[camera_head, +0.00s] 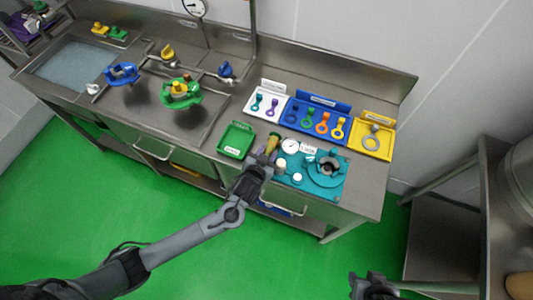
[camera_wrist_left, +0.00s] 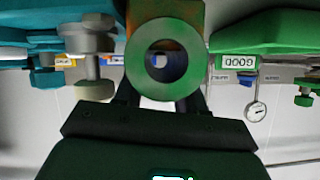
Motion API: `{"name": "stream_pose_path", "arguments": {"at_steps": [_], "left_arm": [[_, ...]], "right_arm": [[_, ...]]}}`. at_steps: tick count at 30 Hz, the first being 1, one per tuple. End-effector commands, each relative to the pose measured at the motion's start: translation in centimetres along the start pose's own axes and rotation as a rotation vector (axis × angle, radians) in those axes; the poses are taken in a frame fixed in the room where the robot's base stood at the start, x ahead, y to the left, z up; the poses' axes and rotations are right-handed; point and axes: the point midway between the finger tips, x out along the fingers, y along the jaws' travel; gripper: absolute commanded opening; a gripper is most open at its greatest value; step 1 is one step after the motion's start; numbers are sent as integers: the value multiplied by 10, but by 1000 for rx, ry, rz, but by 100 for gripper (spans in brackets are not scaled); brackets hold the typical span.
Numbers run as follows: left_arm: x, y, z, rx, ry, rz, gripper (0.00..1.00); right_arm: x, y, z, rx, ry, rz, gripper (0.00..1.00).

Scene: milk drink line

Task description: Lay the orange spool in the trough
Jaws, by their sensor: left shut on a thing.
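My left gripper (camera_head: 266,155) is shut on the orange spool (camera_head: 273,142), a small yellow-orange piece above the counter between the green tray and the teal fixture. In the left wrist view the spool (camera_wrist_left: 162,28) shows its round, hollow end toward the camera, with a greenish sheen, between the fingers (camera_wrist_left: 160,95). Its far end is hidden. The trough (camera_head: 72,66) is a basin of bluish liquid at the far left of the counter, far from the gripper. My right gripper (camera_head: 374,285) is at the bottom edge, away from the counter; its jaws are unclear.
The green tray (camera_head: 237,152), labelled GOOD in the wrist view, is close left of the gripper. The teal fixture (camera_head: 338,190) is close right. White, blue and yellow trays (camera_head: 386,152) with parts lie behind. Blue and green valve pieces (camera_head: 181,94) stand between gripper and trough.

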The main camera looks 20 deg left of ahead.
Motion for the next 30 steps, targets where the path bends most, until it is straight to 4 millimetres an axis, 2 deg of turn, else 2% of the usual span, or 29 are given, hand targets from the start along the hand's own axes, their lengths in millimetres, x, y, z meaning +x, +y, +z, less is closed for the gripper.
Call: {"name": "stream_pose_path", "arguments": {"at_steps": [7, 8, 9, 21, 26, 30], "left_arm": [[1, 0, 2, -1, 2, 0, 0], [1, 0, 2, 0, 0, 0, 44], [1, 0, 2, 0, 0, 0, 50], [-2, 0, 0, 0, -1, 0, 50], [-21, 0, 0, -1, -2, 1, 50], [-46, 0, 0, -1, -1, 2, 50]], "right_arm": [[1, 0, 0, 1, 0, -1, 43], [1, 0, 0, 1, 0, -1, 43], [1, 0, 0, 1, 0, -1, 43], [-1, 1, 0, -6, -1, 4, 43], [-3, 2, 0, -8, -1, 7, 43], [-6, 2, -2, -8, -1, 6, 43]]}}
